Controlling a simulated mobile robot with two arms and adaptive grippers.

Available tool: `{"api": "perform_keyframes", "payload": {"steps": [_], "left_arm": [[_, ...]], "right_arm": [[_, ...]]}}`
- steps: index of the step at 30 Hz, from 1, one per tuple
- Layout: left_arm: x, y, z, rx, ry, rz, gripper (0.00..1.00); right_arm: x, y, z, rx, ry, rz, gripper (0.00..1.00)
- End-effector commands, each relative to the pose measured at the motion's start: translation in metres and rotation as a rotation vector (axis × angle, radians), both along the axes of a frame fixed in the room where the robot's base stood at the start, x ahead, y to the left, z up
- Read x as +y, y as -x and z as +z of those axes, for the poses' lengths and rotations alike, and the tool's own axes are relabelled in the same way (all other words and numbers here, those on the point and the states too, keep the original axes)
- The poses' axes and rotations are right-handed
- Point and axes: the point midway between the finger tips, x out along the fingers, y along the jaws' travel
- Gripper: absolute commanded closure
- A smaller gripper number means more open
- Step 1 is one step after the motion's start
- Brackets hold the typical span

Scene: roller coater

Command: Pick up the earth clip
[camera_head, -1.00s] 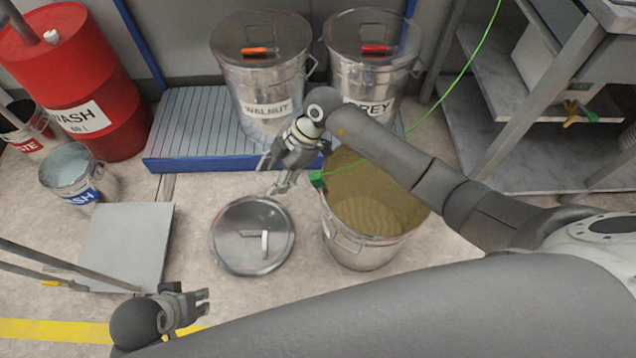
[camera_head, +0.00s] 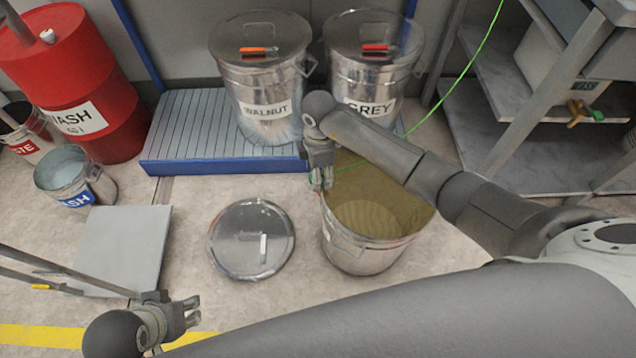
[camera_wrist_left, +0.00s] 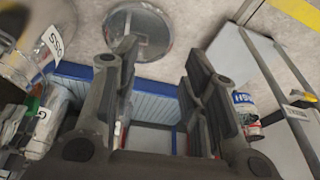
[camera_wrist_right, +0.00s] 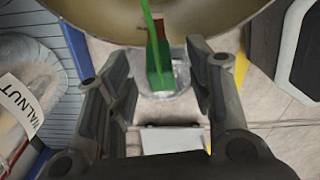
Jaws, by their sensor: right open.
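The earth clip (camera_wrist_right: 158,65) is a green clip on the end of a green cable, at the rim of the open metal bucket (camera_head: 362,258). It shows between the spread fingers of my right gripper (camera_wrist_right: 157,52) in the right wrist view, a little beyond the fingertips. In the head view my right gripper (camera_head: 322,182) is above the bucket's left rim and mostly hides the clip. It is open and empty; I cannot tell whether it touches the clip. My left gripper (camera_head: 192,312) is low at the left, apart from the bucket, with spread, empty fingers in the left wrist view (camera_wrist_left: 150,65).
A round lid (camera_head: 251,240) lies on the floor left of the bucket. Drums labelled WALNUT (camera_head: 265,75) and GREY (camera_head: 370,70) stand behind on a blue-edged platform (camera_head: 205,125). A red drum (camera_head: 80,85) and a grey plate (camera_head: 125,245) are left; a shelf unit (camera_head: 520,120) is right.

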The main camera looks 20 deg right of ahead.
Motion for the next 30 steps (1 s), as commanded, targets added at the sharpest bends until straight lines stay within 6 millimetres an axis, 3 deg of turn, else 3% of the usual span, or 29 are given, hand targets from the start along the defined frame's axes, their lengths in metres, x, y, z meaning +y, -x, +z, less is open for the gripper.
{"api": "perform_keyframes", "payload": {"steps": [1,3,9,19,30], "left_arm": [[0.0,0.0,-0.008,0.0,0.0,0.0,0.6],[0.0,0.0,-0.012,0.0,0.0,0.0,0.6],[-0.008,-0.029,-0.004,-0.129,0.026,-0.011,0.6],[-0.01,-0.035,-0.002,-0.157,0.033,-0.013,0.6],[-0.01,-0.035,-0.002,-0.158,0.032,-0.012,0.6]], "right_arm": [[0.002,0.0,-0.015,0.003,0.0,-0.001,0.52],[0.004,0.0,-0.026,0.004,-0.001,-0.001,0.52],[0.003,-0.001,-0.038,0.002,0.0,-0.001,0.52],[0.003,-0.001,-0.041,0.002,-0.001,0.0,0.52],[0.002,0.0,-0.042,0.001,0.001,-0.001,0.98]]}}
